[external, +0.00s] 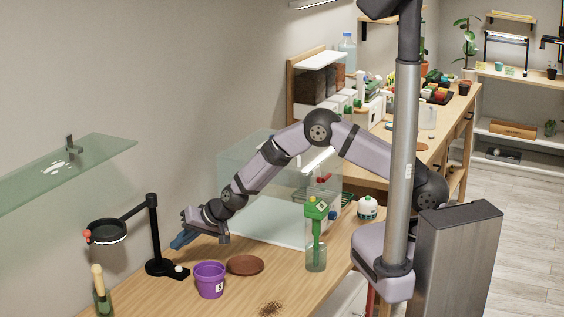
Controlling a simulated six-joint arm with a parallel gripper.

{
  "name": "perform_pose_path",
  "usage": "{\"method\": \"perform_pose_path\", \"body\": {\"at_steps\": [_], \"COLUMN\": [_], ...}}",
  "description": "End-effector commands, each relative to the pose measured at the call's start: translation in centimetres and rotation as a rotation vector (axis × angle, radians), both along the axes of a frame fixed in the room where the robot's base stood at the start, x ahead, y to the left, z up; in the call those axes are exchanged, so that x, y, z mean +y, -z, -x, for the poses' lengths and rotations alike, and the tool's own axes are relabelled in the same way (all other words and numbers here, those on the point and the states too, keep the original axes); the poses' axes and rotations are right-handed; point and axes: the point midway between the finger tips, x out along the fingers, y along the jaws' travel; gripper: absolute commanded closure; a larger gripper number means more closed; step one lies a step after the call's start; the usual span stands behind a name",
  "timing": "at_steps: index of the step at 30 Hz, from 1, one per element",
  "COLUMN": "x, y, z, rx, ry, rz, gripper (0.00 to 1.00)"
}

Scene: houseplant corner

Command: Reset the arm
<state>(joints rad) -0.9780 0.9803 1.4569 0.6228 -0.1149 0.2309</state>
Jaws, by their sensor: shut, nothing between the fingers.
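My gripper (186,240) is at the left end of my arm, over the wooden table (150,290). It points left and down, a little behind the purple pot and to the right of the black lamp stand. Its blue fingers are small in the external view and show nothing held between them; they look shut. My arm bends up from its base at the right and reaches out to the left over the table. Whether the fingertips touch the table is too small to tell.
A black magnifier lamp (153,235) stands at left. A clear glass case (240,165) is behind my arm. Spilled soil (271,309) lies in front.

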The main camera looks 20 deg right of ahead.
Motion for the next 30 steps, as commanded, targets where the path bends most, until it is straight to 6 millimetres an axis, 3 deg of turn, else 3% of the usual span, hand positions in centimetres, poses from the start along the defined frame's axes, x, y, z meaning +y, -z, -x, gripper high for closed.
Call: {"method": "perform_pose_path", "body": {"at_steps": [4,22,26,30], "x": [0.0,0.1,0.3,0.6], "y": [-1.5,-2.3,-5.2,-11.3], "z": [0.0,0.0,0.3,1.5], "rx": [0.0,-0.003,-0.019,-0.06], "ry": [0.0,-0.011,-0.076,-0.231], "rz": [0.0,0.002,0.022,0.062], "gripper": [1.0,1.0,1.0,1.0]}}
